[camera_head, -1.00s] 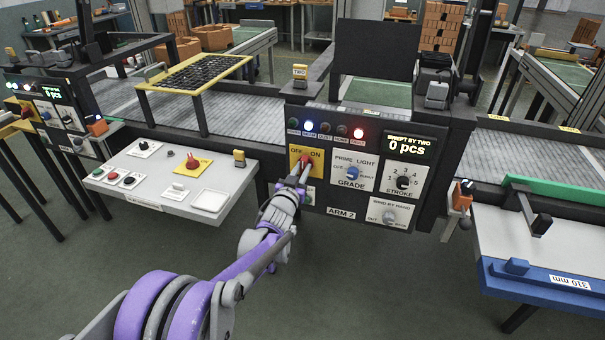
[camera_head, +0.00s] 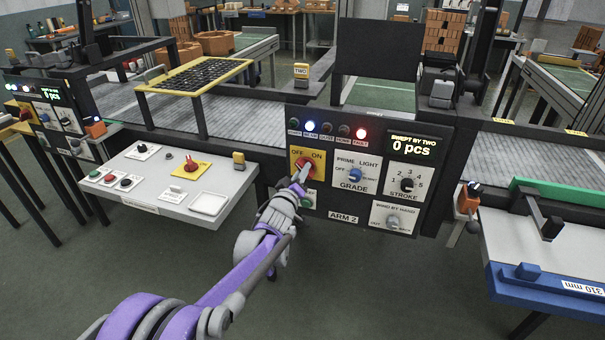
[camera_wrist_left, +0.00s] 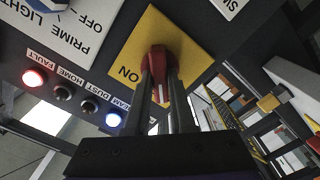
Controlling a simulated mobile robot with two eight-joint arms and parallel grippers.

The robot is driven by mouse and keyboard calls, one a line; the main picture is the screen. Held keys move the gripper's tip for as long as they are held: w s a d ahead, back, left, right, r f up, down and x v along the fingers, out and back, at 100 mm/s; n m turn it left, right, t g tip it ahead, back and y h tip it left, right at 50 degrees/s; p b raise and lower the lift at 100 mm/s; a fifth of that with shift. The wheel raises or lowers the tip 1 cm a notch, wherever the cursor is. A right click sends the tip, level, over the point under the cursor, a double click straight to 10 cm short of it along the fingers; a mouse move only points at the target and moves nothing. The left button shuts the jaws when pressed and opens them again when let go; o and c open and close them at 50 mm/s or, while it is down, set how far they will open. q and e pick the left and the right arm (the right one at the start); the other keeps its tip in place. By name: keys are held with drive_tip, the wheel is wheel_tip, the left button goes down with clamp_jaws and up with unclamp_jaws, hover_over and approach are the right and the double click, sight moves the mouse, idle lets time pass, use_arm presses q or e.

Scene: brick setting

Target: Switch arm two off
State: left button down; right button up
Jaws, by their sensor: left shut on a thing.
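The arm 2 panel (camera_head: 372,205) stands upright in the middle of the head view. A red rotary switch (camera_head: 305,161) sits on its yellow OFF/ON plate (camera_head: 319,171). My left gripper (camera_head: 301,174) reaches up to it from below. In the left wrist view my left gripper (camera_wrist_left: 160,80) has its two fingers on either side of the red switch (camera_wrist_left: 159,58), shut on it. The switch's white mark shows between the fingers. The word ON is visible on the plate, while OFF is hidden there. My right gripper is out of view.
On the panel, a blue lamp (camera_head: 310,126) and a red fault lamp (camera_head: 361,133) are lit. The display (camera_head: 412,147) reads 0 pcs. A grey control desk (camera_head: 155,197) stands left of my arm. A blue-edged table (camera_head: 545,283) stands at right.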

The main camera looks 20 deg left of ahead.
use_arm(q)
drive_tip(key=shift+n, duration=0.4)
drive_tip(key=c, duration=0.8)
unclamp_jaws()
drive_tip(key=shift+o, duration=0.2)
drive_tip(key=shift+s, duration=0.1)
drive_tip(key=s, duration=1)
drive_tip(key=shift+s+a, duration=0.2)
drive_tip(key=shift+s, duration=0.15)
